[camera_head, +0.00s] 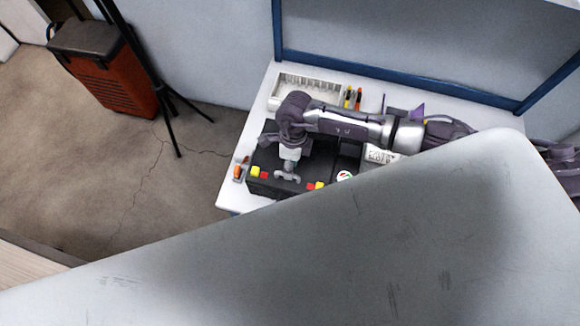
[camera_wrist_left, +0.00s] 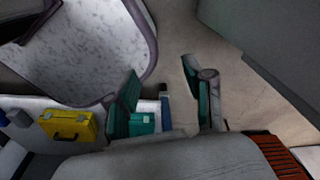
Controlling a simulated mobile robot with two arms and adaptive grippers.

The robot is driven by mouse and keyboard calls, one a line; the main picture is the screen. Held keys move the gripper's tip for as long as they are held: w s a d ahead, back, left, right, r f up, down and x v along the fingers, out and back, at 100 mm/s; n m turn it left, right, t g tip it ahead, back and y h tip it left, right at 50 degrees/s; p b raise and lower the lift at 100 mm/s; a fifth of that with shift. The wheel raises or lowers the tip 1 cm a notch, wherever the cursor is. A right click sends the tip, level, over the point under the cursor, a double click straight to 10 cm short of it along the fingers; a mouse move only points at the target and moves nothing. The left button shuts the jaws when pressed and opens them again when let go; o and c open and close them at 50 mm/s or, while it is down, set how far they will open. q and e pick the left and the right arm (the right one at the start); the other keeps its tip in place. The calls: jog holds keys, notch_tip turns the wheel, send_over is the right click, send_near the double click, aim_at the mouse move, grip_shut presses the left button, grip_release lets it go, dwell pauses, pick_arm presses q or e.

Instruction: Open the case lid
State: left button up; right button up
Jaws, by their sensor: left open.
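A black case (camera_head: 268,162) with yellow and red pieces along its front edge lies on the white table in the head view. Its lid looks shut, but my right arm and a large grey surface hide part of it. My right gripper (camera_head: 288,176) points down over the top of the case, close to it or touching; whether its fingers are open or shut is unclear. My left gripper (camera_wrist_left: 162,72) shows in the left wrist view with its green-padded fingers apart and nothing between them. It is not visible in the head view.
A white tray (camera_head: 308,86) stands at the table's back left beside orange and yellow markers (camera_head: 352,98). The large grey surface (camera_head: 330,260) blocks the foreground. The left wrist view shows a yellow case (camera_wrist_left: 70,117) and a teal box (camera_wrist_left: 142,123). An orange-red box (camera_head: 115,90) stands on the floor.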

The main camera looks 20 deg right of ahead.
jog(key=shift+s+a+f, duration=0.1)
jog(key=shift+s+f, duration=0.05)
jog(key=shift+f, duration=0.85)
grip_shut()
pick_arm(q)
jog(key=shift+s, duration=0.5)
jog(key=shift+w, duration=0.15)
